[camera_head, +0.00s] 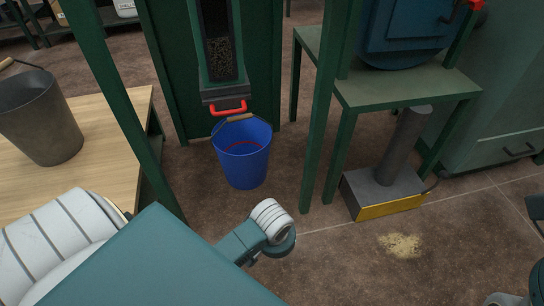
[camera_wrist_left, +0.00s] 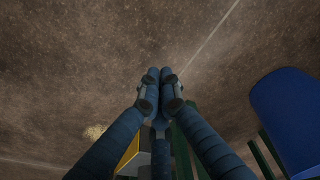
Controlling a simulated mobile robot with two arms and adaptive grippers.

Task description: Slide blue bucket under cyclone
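The blue bucket (camera_head: 243,165) stands upright on the floor, below a dark green chute (camera_head: 222,85) with a red handle (camera_head: 229,107). Its wire handle has a wooden grip. The bucket also shows at the right edge of the left wrist view (camera_wrist_left: 288,115). My left gripper (camera_wrist_left: 160,76) has its dark blue fingers together with nothing between them, apart from the bucket; its fingers are hidden in the head view. I cannot tell surely which part is the cyclone; a blue round housing (camera_head: 405,35) sits on a green stand.
A wooden table (camera_head: 110,125) with a grey bucket (camera_head: 42,125) stands at left. Green posts (camera_head: 325,120) flank the blue bucket. A grey box with a yellow edge (camera_head: 390,207) and upright pipe stands at right, near a tan pile (camera_head: 400,244) on open floor.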

